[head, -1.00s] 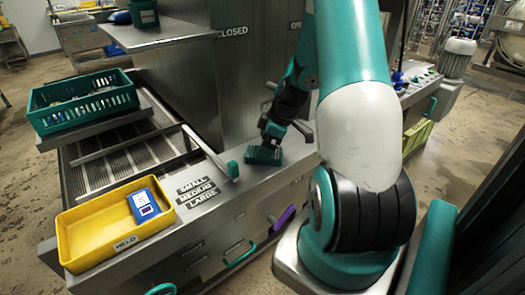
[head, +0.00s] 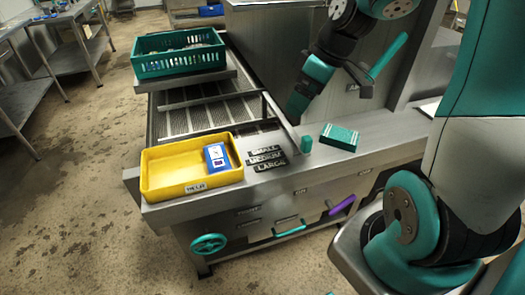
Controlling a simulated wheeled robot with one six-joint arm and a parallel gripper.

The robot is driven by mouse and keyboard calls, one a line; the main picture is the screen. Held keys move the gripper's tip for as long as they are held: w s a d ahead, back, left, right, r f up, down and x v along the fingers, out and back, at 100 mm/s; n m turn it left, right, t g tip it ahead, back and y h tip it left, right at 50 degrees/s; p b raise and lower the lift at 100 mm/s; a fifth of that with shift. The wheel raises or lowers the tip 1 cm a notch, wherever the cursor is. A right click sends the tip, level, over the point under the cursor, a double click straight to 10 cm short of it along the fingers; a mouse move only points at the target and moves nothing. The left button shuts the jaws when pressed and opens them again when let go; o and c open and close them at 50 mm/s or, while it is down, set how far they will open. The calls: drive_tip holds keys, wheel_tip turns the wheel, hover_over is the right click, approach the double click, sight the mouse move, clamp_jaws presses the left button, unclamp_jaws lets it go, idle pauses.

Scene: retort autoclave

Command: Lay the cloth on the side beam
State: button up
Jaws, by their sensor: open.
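A flat teal piece with pale stripes along its edge, which looks like the folded cloth (head: 340,136), lies on the steel side beam (head: 385,147), right of a small upright teal knob (head: 306,144). My gripper (head: 335,92) is above the beam, up and to the left of the cloth's far end. Its teal jaws are spread wide with nothing between them. The gripper is apart from the cloth, and the cloth's whole top shows.
Left on the ledge are black size labels (head: 266,158) and a yellow tray (head: 168,192) holding a blue-and-white box (head: 217,158). A green crate (head: 178,66) stands behind, by a slatted bed (head: 215,113). Teal (head: 289,229) and purple (head: 342,205) handles stick out below the beam.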

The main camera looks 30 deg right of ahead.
drive_tip(key=s+a+r+g, duration=0.1)
drive_tip(key=s+a+r, duration=0.1)
drive_tip(key=s+a, duration=0.5)
drive_tip(key=s+a+r+g, duration=0.1)
drive_tip(key=s+a+r, duration=0.2)
drive_tip(key=s+a, duration=0.5)
drive_tip(key=a, duration=0.5)
drive_tip(key=shift+a+g+y, duration=0.3)
drive_tip(key=shift+r, duration=0.1)
